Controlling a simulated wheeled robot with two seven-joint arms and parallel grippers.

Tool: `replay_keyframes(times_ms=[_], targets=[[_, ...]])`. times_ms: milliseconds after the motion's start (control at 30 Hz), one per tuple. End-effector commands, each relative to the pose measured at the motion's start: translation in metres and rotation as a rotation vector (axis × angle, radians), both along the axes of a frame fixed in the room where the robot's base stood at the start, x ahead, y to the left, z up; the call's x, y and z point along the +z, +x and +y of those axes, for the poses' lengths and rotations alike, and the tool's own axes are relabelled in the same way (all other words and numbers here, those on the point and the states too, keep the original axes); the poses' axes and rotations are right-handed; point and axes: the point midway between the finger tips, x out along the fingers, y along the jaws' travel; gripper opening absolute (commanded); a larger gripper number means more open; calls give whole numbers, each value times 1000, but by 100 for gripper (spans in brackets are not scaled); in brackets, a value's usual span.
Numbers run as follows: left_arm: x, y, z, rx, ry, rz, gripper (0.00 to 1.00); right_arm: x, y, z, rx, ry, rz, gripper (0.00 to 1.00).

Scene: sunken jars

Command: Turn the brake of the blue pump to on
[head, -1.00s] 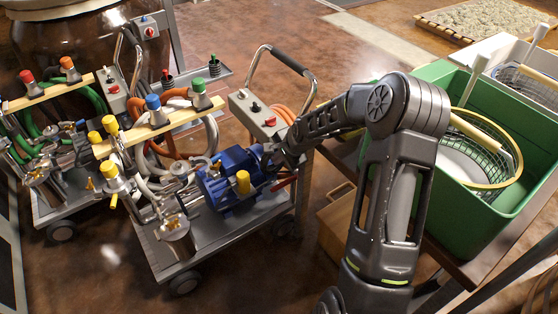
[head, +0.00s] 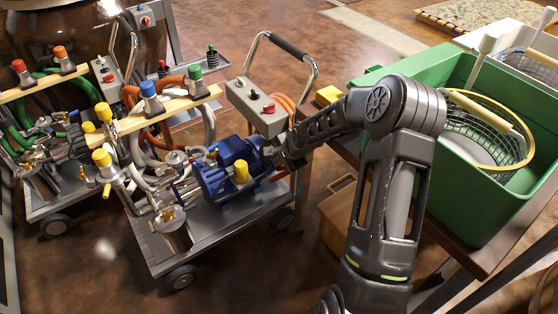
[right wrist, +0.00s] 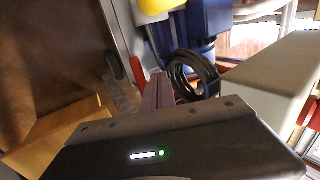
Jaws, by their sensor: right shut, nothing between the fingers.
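The blue pump (head: 228,170) sits on a grey wheeled cart (head: 215,228) in the middle of the head view, with a yellow cap on its near side. My right gripper (head: 274,157) is at the pump's right end, just below the cart's grey control box (head: 257,106). It is shut and empty; its fingertips are partly hidden in the head view. In the right wrist view, the fingers (right wrist: 160,92) point toward a black cable coil (right wrist: 190,73), with the blue pump body (right wrist: 207,22) beyond. I cannot make out which part is the brake. My left gripper is not in view.
A second cart (head: 65,200) with red and orange caps stands to the left. A green tub (head: 450,205) holding a mesh basket stands on a table at right. The floor in front is clear.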

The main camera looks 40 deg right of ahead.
Motion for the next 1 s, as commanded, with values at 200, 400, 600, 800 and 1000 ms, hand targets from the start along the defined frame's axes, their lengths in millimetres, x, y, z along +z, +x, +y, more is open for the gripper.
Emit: replay_keyframes(times_ms=[200, 400, 600, 800, 1000], targets=[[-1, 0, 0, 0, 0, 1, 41, -2, 0, 1, 1, 1, 1, 0], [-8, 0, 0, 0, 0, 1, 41, -11, 0, 1, 1, 1, 1, 0], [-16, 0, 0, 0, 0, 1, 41, -21, 0, 1, 0, 1, 1, 0], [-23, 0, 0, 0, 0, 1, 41, -31, 0, 0, 1, 1, 2, 0], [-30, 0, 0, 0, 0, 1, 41, -41, 0, 1, 1, 1, 1, 0]])
